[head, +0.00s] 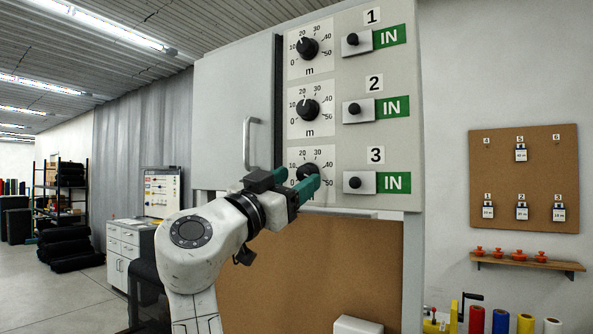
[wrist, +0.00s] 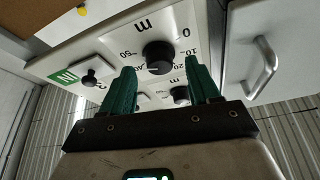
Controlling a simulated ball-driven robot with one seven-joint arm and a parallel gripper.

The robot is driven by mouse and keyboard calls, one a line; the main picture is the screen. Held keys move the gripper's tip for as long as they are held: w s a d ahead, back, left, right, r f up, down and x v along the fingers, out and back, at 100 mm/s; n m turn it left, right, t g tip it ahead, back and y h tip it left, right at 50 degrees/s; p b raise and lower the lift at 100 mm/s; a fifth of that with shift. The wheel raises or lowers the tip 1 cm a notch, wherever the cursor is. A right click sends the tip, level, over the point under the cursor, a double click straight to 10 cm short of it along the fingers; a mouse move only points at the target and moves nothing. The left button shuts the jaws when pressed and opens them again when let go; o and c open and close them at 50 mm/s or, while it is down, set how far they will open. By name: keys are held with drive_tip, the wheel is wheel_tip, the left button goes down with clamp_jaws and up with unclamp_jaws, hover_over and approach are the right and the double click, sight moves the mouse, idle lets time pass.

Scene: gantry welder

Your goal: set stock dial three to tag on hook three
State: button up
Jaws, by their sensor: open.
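Stock dial three (head: 307,171) is a black knob on a white scale plate marked 0 to 50 m, lowest of three on the grey panel. In the wrist view the knob (wrist: 158,57) shows upside down, just beyond and between my fingertips. My gripper (head: 297,181) is open and empty, with green fingers, one crossing in front of the dial in the head view. I cannot tell whether they touch the knob, and its pointer is not readable. The tag on hook three (head: 559,212) hangs on the cork board at right; its number is too small to read surely.
Dial two (head: 308,110) and dial one (head: 308,48) sit above. Slide switch three (head: 361,182) beside dial three shows a green IN. A door handle (head: 250,143) stands out left of the dials. A shelf with red knobs (head: 527,262) is below the cork board (head: 503,180).

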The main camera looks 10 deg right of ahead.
drive_tip(key=shift+w+d+r, duration=0.2)
drive_tip(key=shift+w+d, duration=0.2)
drive_tip(key=shift+d, duration=0.1)
drive_tip(key=shift+c, duration=0.3)
drive_tip(key=c, duration=1)
